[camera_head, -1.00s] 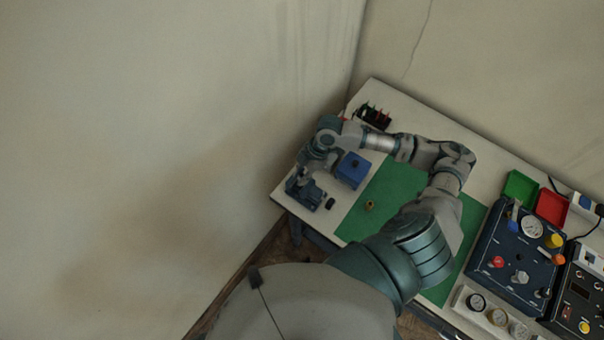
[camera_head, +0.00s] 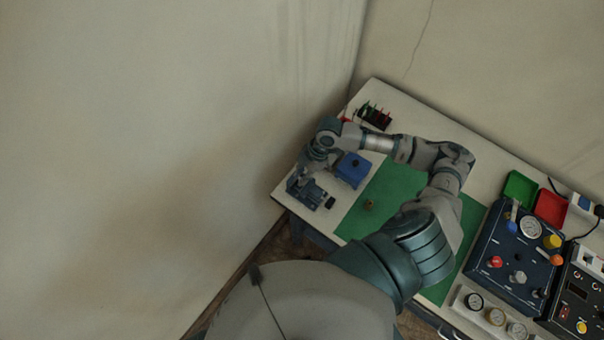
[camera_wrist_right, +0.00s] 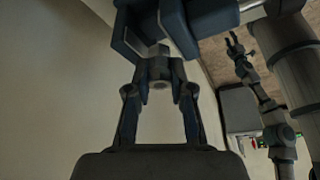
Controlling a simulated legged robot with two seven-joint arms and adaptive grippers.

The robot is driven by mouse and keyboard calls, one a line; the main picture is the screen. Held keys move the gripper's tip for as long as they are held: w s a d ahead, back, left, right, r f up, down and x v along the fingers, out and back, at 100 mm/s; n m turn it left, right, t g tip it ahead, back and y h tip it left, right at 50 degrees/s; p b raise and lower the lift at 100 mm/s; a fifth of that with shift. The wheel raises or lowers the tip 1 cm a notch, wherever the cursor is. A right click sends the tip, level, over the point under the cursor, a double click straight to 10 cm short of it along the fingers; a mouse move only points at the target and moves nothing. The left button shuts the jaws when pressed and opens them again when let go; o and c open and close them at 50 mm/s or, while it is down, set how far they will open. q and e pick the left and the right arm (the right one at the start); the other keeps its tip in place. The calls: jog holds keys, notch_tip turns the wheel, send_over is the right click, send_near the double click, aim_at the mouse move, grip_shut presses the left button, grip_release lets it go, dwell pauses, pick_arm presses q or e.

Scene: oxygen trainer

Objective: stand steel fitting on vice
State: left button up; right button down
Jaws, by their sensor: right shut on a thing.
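The dark blue vice (camera_head: 312,195) stands at the table's left corner and fills the top of the right wrist view (camera_wrist_right: 190,22). My right gripper (camera_head: 304,181) is at the vice, coming down from above. In the right wrist view, my right gripper's fingers (camera_wrist_right: 159,88) are shut on a small grey steel fitting (camera_wrist_right: 159,72) close to the vice. I cannot tell whether the fitting touches the vice. The fitting is hidden in the head view. My left gripper (camera_wrist_right: 235,45) shows small and dark in the right wrist view, away from the vice.
A blue box (camera_head: 352,170) stands close beside the vice, with a small black part (camera_head: 330,203) in front. A rack (camera_head: 375,115) stands behind my arm. Control panels (camera_head: 515,255) and trays (camera_head: 520,187) are at right.

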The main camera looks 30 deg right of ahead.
jog(key=shift+f, duration=0.45)
jog(key=c, duration=0.9)
grip_release()
jog(key=shift+c, duration=0.2)
jog(key=v, duration=1.2)
jog(key=shift+d, duration=0.1)
